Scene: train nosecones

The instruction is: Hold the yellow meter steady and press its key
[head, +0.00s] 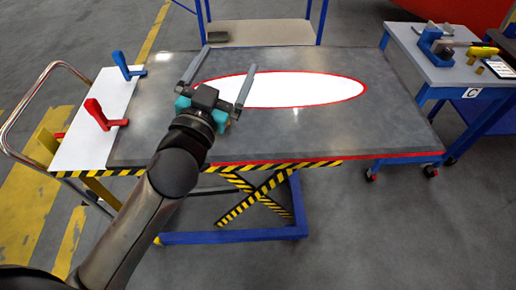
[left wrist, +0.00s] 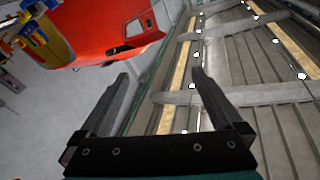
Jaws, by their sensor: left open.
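A small yellow tool-like object (head: 482,51) lies on the grey side table at the far right; it may be the yellow meter, but it is too small to make out a key. My left gripper (head: 231,57) is open and empty over the big grey table, far to the left of the yellow object. The left wrist view shows the same open jaws (left wrist: 159,73) with nothing between them, facing the ceiling and a red body. My right gripper is not in view.
The grey table (head: 300,135) carries a white oval with a red rim (head: 300,89). Red (head: 98,113) and blue (head: 124,65) clamps stand on a white board at left. The side table (head: 440,72) holds a blue-grey vise (head: 430,40) and a tablet (head: 499,67).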

